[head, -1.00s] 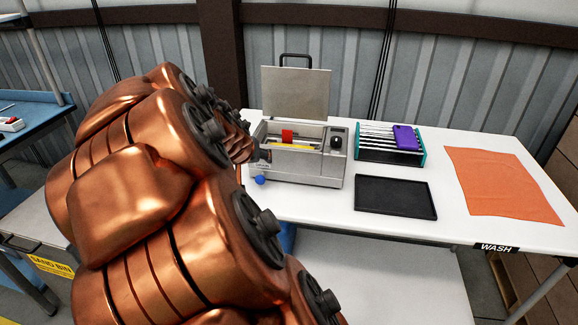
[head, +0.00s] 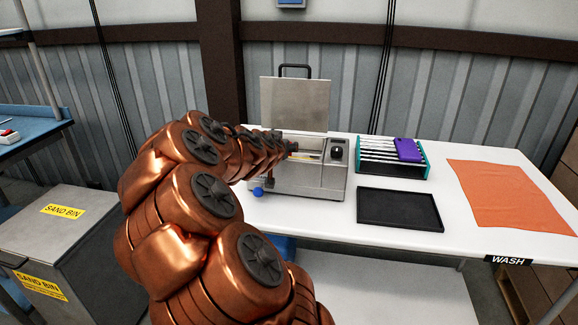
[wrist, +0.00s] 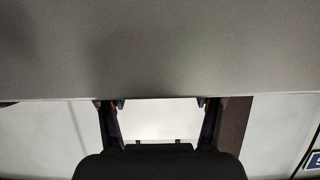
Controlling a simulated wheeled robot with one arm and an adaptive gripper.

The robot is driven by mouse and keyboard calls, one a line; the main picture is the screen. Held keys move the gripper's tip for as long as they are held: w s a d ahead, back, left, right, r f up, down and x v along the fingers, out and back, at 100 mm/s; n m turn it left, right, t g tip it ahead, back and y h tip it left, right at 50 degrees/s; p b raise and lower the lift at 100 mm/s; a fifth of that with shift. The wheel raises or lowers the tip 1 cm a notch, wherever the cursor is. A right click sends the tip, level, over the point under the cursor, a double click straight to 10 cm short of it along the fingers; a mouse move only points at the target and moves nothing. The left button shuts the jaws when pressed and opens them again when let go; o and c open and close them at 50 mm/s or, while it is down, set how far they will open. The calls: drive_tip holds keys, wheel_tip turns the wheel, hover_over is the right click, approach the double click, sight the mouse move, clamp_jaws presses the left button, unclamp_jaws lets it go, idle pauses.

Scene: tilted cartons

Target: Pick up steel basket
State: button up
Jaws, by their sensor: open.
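The steel basket is not clearly visible. A steel washing machine (head: 318,180) stands on the white table with its lid (head: 295,104) raised. Something yellow (head: 306,155) shows in its opening. My arm covers the left part of that opening in the head view, and I cannot make out a basket inside. My gripper (wrist: 160,104) is open in the wrist view, its two fingers apart with nothing seen between them. A plain grey surface (wrist: 160,50) fills the upper wrist view. In the head view my arm ends over the machine's opening.
A black tray (head: 400,208) lies right of the machine. Behind it stands a teal-ended rack (head: 376,160) holding a purple item (head: 408,149). An orange cloth (head: 508,197) lies at the right. A blue ball (head: 257,192) is at the machine's left front. A sand bin (head: 60,240) stands left.

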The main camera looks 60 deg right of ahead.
drive_tip(key=shift+p+x, duration=0.6)
drive_tip(key=shift+x, duration=2)
drive_tip(key=shift+w+r, duration=0.1)
drive_tip(key=shift+c, duration=0.4)
clamp_jaws()
